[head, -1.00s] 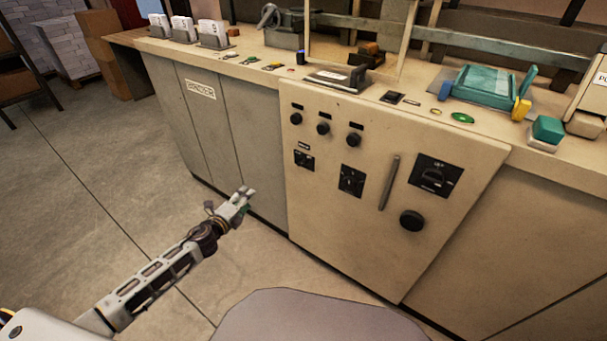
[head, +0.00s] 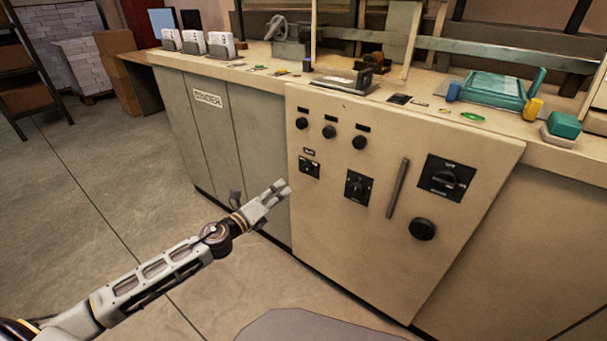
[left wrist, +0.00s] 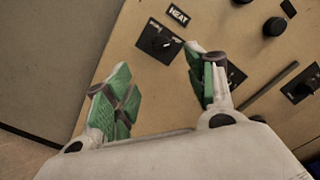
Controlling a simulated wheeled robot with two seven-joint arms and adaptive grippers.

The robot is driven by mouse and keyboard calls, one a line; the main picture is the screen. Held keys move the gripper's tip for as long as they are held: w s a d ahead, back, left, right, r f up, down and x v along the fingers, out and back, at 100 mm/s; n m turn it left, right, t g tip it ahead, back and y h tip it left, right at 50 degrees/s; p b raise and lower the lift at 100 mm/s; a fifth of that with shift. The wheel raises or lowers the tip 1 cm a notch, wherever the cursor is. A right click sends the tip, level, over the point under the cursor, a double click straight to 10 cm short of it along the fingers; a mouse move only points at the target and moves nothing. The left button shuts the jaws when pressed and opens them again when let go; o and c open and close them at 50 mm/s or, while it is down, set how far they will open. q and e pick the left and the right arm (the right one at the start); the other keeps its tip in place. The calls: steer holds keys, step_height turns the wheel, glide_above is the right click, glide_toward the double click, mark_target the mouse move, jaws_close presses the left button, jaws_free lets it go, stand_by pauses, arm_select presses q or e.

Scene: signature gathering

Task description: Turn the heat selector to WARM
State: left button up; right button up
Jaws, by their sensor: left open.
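In the left wrist view the heat selector (left wrist: 158,40) lies beyond the fingers, under a black HEAT label (left wrist: 179,15). Its setting is too small to read. My left gripper (head: 284,188) is below and left of the selector in the head view, apart from the panel. In the left wrist view my left gripper (left wrist: 160,90) has its green-padded fingers spread with nothing between them. My right gripper is not in view.
Three black knobs (head: 329,132) sit above the selector. Another black selector (head: 357,187), a vertical handle (head: 397,188), a larger switch (head: 447,178) and a round knob (head: 422,229) are to its right. The counter above holds a teal device (head: 490,90). Floor at left is clear.

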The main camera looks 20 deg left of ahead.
arm_select(q)
steer(key=shift+w+d, duration=0.1)
steer(key=shift+w, duration=0.15)
glide_toward(304, 171)
steer(key=shift+w, duration=0.85)
steer(key=shift+d+x, duration=0.15)
steer(key=shift+x, duration=1.2)
steer(key=shift+d+x, duration=0.15)
steer(key=shift+x, duration=1.15)
steer(key=shift+b+x, duration=0.3)
steer(key=shift+x, duration=0.7)
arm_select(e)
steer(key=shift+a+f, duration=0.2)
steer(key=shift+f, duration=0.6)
arm_select(q)
steer(key=shift+r, duration=0.15)
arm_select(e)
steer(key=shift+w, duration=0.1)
arm_select(q)
steer(key=c, duration=1)
